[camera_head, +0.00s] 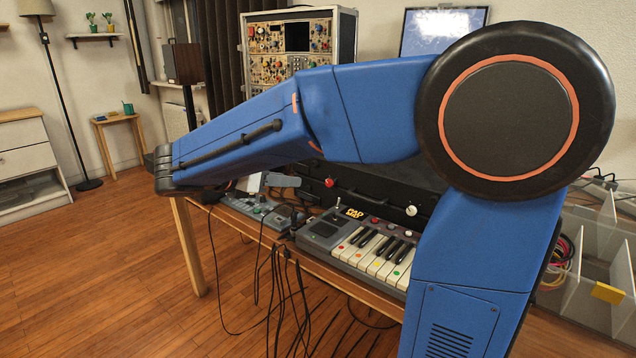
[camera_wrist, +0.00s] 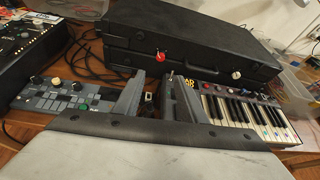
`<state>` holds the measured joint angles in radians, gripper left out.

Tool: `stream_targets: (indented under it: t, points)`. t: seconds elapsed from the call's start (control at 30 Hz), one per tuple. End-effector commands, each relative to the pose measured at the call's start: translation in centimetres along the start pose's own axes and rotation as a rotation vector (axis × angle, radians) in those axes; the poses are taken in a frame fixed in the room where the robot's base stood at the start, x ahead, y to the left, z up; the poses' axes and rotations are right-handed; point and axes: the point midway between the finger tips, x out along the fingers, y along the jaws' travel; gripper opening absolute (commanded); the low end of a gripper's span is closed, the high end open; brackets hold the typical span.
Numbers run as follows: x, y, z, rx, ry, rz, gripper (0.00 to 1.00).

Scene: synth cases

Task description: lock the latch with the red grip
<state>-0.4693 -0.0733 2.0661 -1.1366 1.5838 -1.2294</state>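A black case (camera_wrist: 195,40) with a closed-looking lid lies on the table. The latch with the red grip (camera_wrist: 160,56) is on its front, left of a latch with a white grip (camera_wrist: 236,75). In the head view the red grip (camera_head: 329,183) and the white grip (camera_head: 411,210) also show. I cannot tell how either latch is set. My gripper (camera_wrist: 154,80) is open and empty, its grey fingers apart, in front of the red grip and not touching it. In the head view my blue arm hides part of the case.
A small keyboard (camera_head: 370,245) stands in front of the case on the wooden table. A grey control box (camera_wrist: 65,98) sits to its left, with black cables around. An instrument rack (camera_head: 290,45) stands behind. Clear bins (camera_head: 600,260) are at the right.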

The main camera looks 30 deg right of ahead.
Motion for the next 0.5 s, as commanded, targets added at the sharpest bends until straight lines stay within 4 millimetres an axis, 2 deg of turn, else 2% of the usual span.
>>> stream_targets:
  t: [0.5]
  points:
    - [8.0, -0.1, -0.1, 0.002, 0.002, -0.004, 0.38]
